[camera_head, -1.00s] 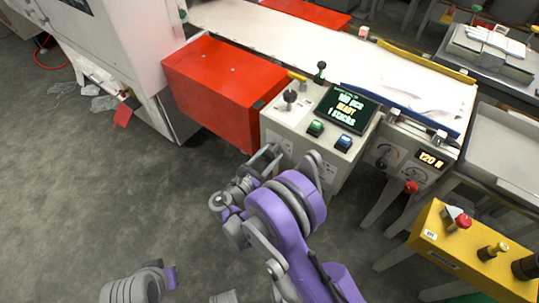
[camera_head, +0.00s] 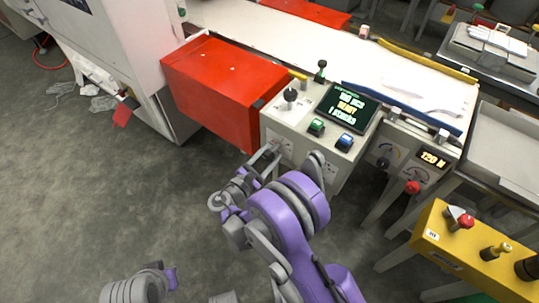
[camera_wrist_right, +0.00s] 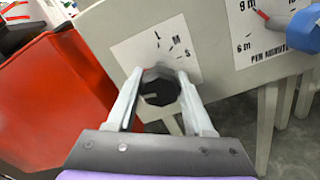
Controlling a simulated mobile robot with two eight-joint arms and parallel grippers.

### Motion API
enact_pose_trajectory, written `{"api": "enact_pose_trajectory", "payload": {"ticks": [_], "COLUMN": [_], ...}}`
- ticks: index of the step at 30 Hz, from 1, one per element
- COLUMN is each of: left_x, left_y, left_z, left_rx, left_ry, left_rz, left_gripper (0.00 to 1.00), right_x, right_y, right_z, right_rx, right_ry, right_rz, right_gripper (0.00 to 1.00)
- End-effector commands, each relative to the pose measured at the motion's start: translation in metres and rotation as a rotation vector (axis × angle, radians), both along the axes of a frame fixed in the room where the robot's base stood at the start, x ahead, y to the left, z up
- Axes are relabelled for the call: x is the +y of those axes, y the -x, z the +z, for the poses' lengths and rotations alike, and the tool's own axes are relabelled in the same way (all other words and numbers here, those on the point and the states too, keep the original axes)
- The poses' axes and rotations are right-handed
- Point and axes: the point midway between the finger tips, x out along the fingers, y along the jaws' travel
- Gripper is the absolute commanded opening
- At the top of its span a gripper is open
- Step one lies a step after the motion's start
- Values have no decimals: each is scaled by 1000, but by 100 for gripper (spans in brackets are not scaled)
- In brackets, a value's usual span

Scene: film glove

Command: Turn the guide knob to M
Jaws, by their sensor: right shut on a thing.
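The guide knob (camera_wrist_right: 160,87) is a dark, faceted knob with a pale line on its face, seen in the right wrist view. It sits on a white label (camera_wrist_right: 183,52) with tick marks and the letters M and S; a further mark to the left is hard to read. My right gripper (camera_wrist_right: 161,82) is shut on the knob, one finger on each side.
A red box (camera_head: 222,85) adjoins the panel on the left. Above are a display (camera_head: 347,105), a green button (camera_head: 316,127) and a blue button (camera_head: 345,142). A second dial (camera_wrist_right: 292,28) is on the right. A yellow box (camera_head: 462,248) stands at lower right. Floor at left is clear.

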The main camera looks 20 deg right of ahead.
Motion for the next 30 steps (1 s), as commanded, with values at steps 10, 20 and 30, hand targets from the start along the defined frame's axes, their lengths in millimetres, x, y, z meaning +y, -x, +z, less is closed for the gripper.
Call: {"api": "enact_pose_trajectory", "payload": {"ticks": [10,20,30], "left_x": [0,0,0], "left_y": [-1,-1,-2], "left_z": [-7,-10,-12], "left_rx": [2,3,4], "left_ry": [0,0,0], "left_rz": [0,0,0], "left_gripper": [0,0,0], "right_x": [1,1,1], "right_y": [0,0,-1], "right_z": [-1,0,0], "right_rx": [-259,-507,-760], "right_ry": [-206,-399,-598], "right_rz": [-1,0,0], "right_gripper": [0,0,0]}}
